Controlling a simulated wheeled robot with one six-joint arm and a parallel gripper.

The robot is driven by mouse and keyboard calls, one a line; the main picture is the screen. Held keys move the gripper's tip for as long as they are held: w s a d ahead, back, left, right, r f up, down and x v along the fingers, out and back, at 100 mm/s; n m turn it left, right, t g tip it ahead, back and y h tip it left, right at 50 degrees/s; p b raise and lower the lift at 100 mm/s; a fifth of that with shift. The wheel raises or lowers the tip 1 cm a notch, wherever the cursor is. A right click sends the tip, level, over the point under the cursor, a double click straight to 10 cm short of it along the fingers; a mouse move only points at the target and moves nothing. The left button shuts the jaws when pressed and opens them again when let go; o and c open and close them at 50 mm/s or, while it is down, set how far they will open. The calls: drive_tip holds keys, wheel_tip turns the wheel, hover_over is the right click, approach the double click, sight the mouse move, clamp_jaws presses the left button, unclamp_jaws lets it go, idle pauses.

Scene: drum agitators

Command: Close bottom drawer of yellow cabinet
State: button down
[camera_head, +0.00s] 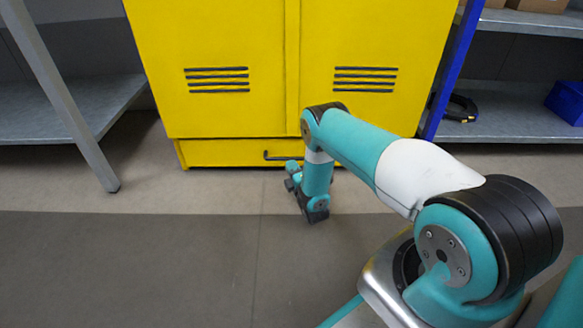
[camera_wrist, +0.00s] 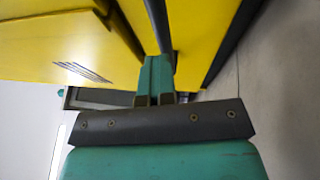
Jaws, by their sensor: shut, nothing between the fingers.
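The yellow cabinet (camera_head: 220,60) stands straight ahead with two vented doors. Its bottom drawer (camera_head: 225,153) is the low yellow front beneath the doors, with a black bar handle (camera_head: 280,157) partly hidden by my arm. How far the drawer stands out is hard to tell. In the wrist view, the drawer front (camera_wrist: 203,40) fills the upper middle, with the dark handle (camera_wrist: 159,24) running up from my fingertips. My gripper (camera_wrist: 158,65) is shut and empty, its tips close to the handle; contact is unclear. In the head view, my gripper (camera_head: 293,168) is low before the drawer.
Grey shelving stands on both sides, with a slanted metal leg (camera_head: 70,105) at left and a blue post (camera_head: 448,75) at right. A black cable coil (camera_head: 461,108) and a blue bin (camera_head: 567,102) sit on the right shelf. The floor (camera_head: 150,245) at left is clear.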

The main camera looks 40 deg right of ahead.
drive_tip(key=c, duration=1.8)
unclamp_jaws()
drive_tip(key=o, duration=0.7)
drive_tip(key=shift+c, duration=0.2)
drive_tip(key=p+v, duration=0.2)
drive_tip(key=v, duration=0.1)
drive_tip(key=p+v, duration=0.2)
drive_tip(key=v, duration=0.1)
drive_tip(key=p+v, duration=0.1)
drive_tip(key=v, duration=0.2)
drive_tip(key=shift+s+r+p, duration=0.2)
drive_tip(key=shift+r+p, duration=0.05)
drive_tip(key=shift+p, duration=0.15)
drive_tip(key=shift+s+a+p, duration=0.1)
drive_tip(key=shift+s+p, duration=0.15)
drive_tip(key=shift+p, duration=0.6)
drive_tip(key=p+v, duration=0.6)
drive_tip(key=shift+s+f+p, duration=0.2)
drive_tip(key=shift+p, duration=0.2)
drive_tip(key=shift+s+a+f, duration=0.15)
drive_tip(key=shift+s+f, duration=0.15)
drive_tip(key=shift+s, duration=0.2)
